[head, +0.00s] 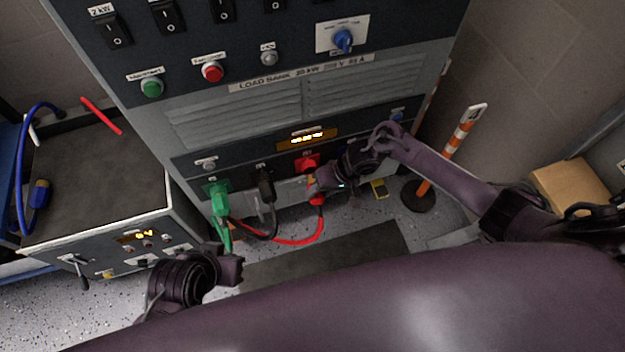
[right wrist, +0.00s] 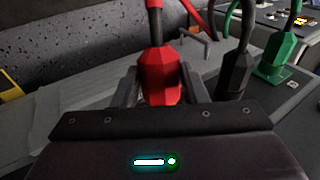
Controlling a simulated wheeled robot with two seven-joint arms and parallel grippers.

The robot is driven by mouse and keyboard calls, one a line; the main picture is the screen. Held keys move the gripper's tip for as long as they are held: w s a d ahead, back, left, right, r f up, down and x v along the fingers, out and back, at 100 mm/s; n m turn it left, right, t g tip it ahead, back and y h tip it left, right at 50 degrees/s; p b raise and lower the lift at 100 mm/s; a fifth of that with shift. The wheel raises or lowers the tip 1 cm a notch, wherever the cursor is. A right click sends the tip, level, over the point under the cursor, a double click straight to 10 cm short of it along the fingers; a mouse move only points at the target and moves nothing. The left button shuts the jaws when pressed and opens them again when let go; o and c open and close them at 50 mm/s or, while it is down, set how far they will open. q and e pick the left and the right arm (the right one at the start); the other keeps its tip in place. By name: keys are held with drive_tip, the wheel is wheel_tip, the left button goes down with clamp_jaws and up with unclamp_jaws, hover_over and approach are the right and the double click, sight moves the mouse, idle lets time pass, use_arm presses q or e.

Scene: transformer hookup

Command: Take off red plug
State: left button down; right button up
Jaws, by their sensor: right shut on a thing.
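The red plug (head: 317,199) is at the lower front of the load bank, below a red socket part (head: 307,162). My right gripper (head: 322,183) is shut on it.
A black plug (head: 265,187) and a green plug (head: 219,199) sit on the same panel, left of the red one. The load bank (head: 235,125) stands behind. A grey cabinet (head: 100,180) is at left. An orange-white post (head: 458,135) and cardboard box (head: 570,188) are at right.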

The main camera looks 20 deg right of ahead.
drive_tip(key=shift+s+r+p, duration=0.15)
drive_tip(key=shift+s+p, duration=0.15)
drive_tip(key=shift+p, duration=0.2)
drive_tip(key=shift+s+p, duration=0.95)
drive_tip(key=shift+s, duration=0.15)
drive_tip(key=shift+s+d+p, duration=0.1)
drive_tip(key=shift+s+p, duration=0.65)
drive_tip(key=shift+s, duration=0.35)
